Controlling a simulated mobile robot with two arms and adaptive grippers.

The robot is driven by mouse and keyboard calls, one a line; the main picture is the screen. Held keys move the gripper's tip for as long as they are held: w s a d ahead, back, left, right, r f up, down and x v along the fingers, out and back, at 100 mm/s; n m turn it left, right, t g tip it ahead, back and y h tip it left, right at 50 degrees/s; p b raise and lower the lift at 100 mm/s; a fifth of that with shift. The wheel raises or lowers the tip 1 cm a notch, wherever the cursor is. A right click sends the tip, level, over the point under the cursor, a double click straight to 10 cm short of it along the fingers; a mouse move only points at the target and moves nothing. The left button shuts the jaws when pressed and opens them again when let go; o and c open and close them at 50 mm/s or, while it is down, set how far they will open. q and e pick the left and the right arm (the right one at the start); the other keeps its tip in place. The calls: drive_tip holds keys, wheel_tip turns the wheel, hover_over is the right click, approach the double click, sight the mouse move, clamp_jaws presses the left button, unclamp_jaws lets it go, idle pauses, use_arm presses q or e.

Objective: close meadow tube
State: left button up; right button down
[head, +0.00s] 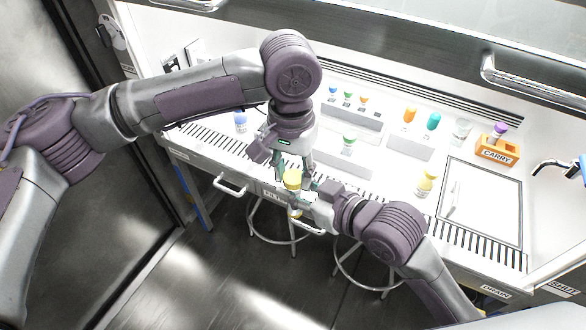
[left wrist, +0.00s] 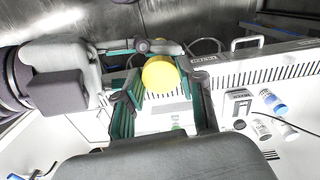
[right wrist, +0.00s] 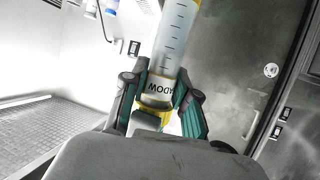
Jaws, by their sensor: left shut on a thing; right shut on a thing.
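The meadow tube (right wrist: 172,45) is a clear graduated tube with a label, partly readable as "ADOW", and yellow at its lower end. A yellow cap (head: 292,177) is at the tube's top end, and shows in the left wrist view (left wrist: 160,73) between the fingers. My left gripper (head: 291,166) reaches down from above and is shut on the cap. I cannot tell whether the cap is seated on the tube.
Both grippers are over the bench's front edge. On the bench stand a back rack (head: 350,112), a front rack (head: 343,162), a yellow-topped bottle (head: 426,184), a clear cup (head: 461,131), an orange CARRY rack (head: 497,155) and a white mat (head: 485,215). Stools stand below.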

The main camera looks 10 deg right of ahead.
use_arm(q)
drive_tip(key=m, duration=0.4)
drive_tip(key=shift+m, duration=0.4)
drive_tip(key=m, duration=1.2)
drive_tip(key=shift+w, duration=0.15)
drive_tip(key=m, duration=0.7)
drive_tip(key=shift+w+m, duration=0.1)
drive_tip(key=shift+m, duration=0.3)
drive_tip(key=m, duration=0.9)
drive_tip(key=shift+d+m, duration=0.1)
drive_tip(key=shift+m, duration=0.3)
drive_tip(key=o, duration=0.8)
drive_tip(key=shift+c, duration=0.2)
